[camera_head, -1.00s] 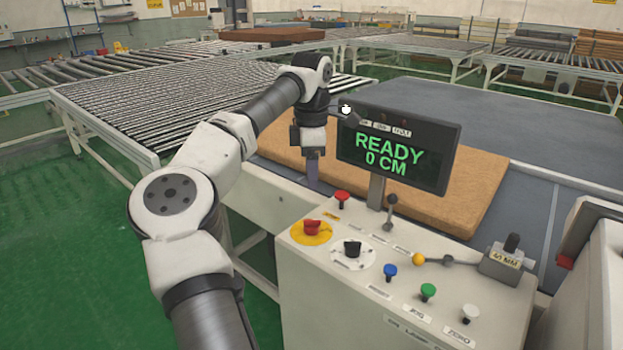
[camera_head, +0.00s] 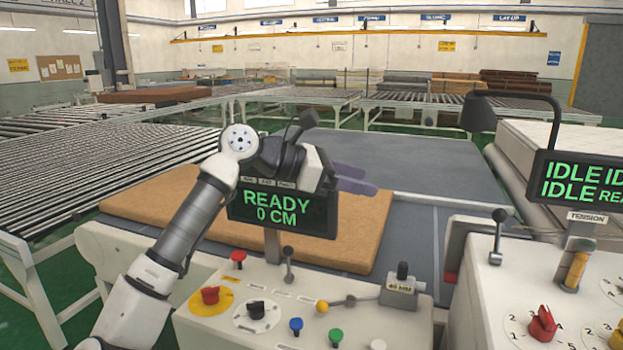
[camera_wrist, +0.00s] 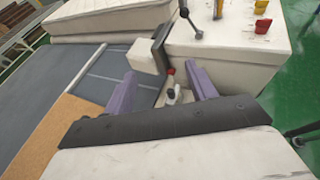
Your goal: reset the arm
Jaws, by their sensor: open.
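My arm (camera_head: 195,225) rises from the lower left and bends over the console in the head view. My gripper (camera_head: 366,180) is at its end, just above and behind the display that reads "READY 0 CM" (camera_head: 281,210). Its purple fingers point right and hold nothing. In the wrist view the gripper (camera_wrist: 162,84) shows two purple fingers spread well apart, with empty space between them. Part of the gripper body is hidden by the display in the head view.
A brown foam slab (camera_head: 165,205) lies behind the console (camera_head: 215,325), which carries buttons, knobs and levers. A second console (camera_head: 500,310) with an "IDLE" display (camera_head: 590,180) stands right, near a white mattress (camera_head: 540,150). The grey table surface (camera_head: 430,155) is bare beyond the slab.

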